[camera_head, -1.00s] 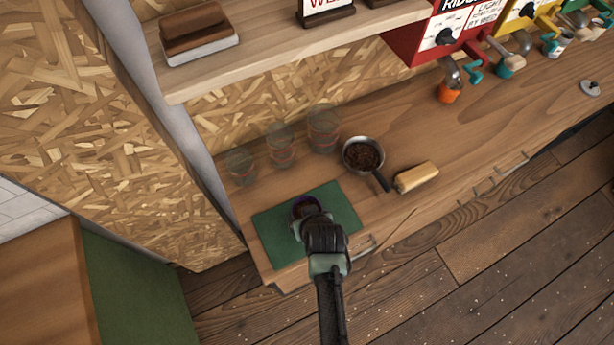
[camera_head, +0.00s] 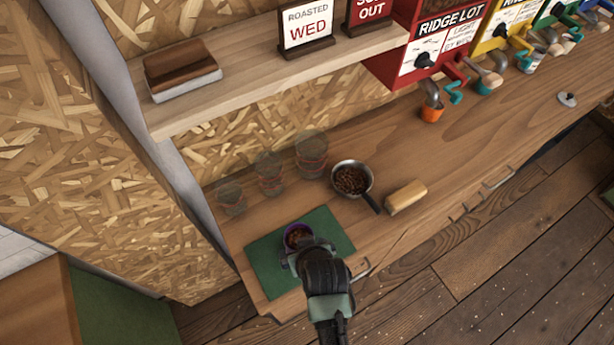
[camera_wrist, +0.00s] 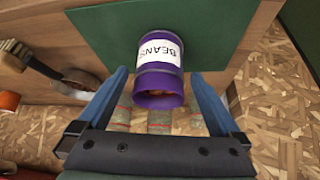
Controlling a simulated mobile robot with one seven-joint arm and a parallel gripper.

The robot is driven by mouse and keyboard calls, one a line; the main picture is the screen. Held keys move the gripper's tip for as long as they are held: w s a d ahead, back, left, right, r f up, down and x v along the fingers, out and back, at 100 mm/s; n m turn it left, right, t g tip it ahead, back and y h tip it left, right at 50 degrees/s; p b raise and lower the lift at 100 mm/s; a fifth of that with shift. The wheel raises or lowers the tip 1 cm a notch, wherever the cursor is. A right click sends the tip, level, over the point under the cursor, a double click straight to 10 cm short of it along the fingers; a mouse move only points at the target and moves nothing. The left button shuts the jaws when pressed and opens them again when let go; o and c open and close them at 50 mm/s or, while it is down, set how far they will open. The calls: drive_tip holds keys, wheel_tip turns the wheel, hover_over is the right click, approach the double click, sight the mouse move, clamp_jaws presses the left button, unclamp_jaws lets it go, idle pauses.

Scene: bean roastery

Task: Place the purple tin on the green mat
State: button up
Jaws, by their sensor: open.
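The purple tin (camera_head: 297,236) stands on the green mat (camera_head: 270,268) in the head view, with brown beans showing in its open top. In the wrist view the tin (camera_wrist: 158,84) has a white label reading BEANS, and the mat (camera_wrist: 105,32) lies beneath its base. My gripper (camera_head: 297,254) is open at the near side of the tin. In the wrist view the blue fingers of my gripper (camera_wrist: 161,92) are spread on either side of the tin, with gaps visible. My gripper hides part of the tin and mat in the head view.
A pan of beans (camera_head: 351,180) and a tan block-like brush (camera_head: 405,196) lie to the right. A shelf (camera_head: 270,80) overhangs the counter's back.

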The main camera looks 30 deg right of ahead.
drive_tip(key=v, duration=0.6)
drive_tip(key=shift+s+r, duration=0.15)
drive_tip(key=shift+r, duration=0.15)
